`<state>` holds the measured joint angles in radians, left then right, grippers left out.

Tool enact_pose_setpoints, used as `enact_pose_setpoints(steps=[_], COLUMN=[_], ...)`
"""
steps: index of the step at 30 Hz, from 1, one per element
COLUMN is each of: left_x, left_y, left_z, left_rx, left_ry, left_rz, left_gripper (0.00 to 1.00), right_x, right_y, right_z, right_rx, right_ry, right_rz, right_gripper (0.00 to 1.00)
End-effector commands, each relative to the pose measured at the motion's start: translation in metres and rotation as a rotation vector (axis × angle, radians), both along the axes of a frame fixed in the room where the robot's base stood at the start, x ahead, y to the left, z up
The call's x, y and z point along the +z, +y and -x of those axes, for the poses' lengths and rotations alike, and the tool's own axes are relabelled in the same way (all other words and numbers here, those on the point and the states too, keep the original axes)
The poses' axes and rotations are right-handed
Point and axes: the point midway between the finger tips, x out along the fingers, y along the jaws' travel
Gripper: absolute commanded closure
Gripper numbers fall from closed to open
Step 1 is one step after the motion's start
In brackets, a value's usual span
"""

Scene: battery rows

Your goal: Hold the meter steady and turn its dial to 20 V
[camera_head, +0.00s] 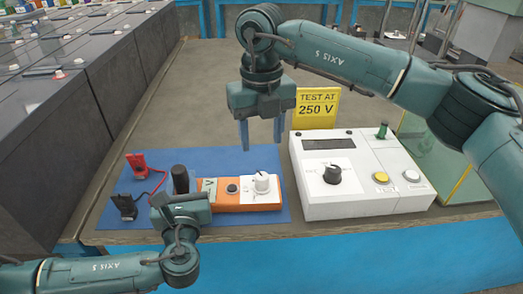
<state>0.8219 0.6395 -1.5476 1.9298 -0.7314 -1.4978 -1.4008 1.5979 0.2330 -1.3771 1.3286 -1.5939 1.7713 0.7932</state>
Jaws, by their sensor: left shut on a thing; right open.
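The orange meter (232,206) lies on a blue mat (262,215) near the table's front edge. Its white dial (262,182) is at its right end, with a small dark round part left of it. I cannot read the dial's setting. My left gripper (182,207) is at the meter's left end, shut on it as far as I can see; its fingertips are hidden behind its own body. My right gripper (262,133) is open and empty, fingers pointing down, above and behind the dial and apart from it.
A white tester (357,205) with a black knob (332,174) stands right of the mat. Behind it is a yellow "TEST AT 250 V" sign (318,104). Red (136,163) and black (124,206) clips and a black cylinder (180,178) are at left. Dark battery rows (70,100) line the left.

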Motion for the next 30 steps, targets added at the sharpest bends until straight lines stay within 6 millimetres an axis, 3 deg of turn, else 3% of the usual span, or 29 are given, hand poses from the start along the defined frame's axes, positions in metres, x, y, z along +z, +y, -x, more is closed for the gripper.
enact_pose_setpoints(steps=[14,15,24,30], left_x=[-0.0006,-0.0006,-0.0002,-0.0001], left_y=[0.0,0.0,0.0,-0.0001], left_z=[0.0002,0.0002,0.0001,0.0004], left_rx=[0.0,0.0,0.0,0.0], left_ry=[0.001,0.001,0.0,0.0], left_rz=[-0.001,-0.001,0.0,0.0], left_gripper=[0.99,0.68,0.45,0.45], right_x=[0.0075,0.0074,0.0072,0.0072], right_y=[0.0001,0.0001,0.0,0.0], right_z=[0.0,0.0,0.0,0.0], right_rx=[0.0,0.0,0.0,0.0], right_ry=[0.0,0.0,0.0,0.0], right_rz=[-0.001,-0.001,-0.001,-0.001], right_gripper=[0.5,0.5,0.5,0.5])
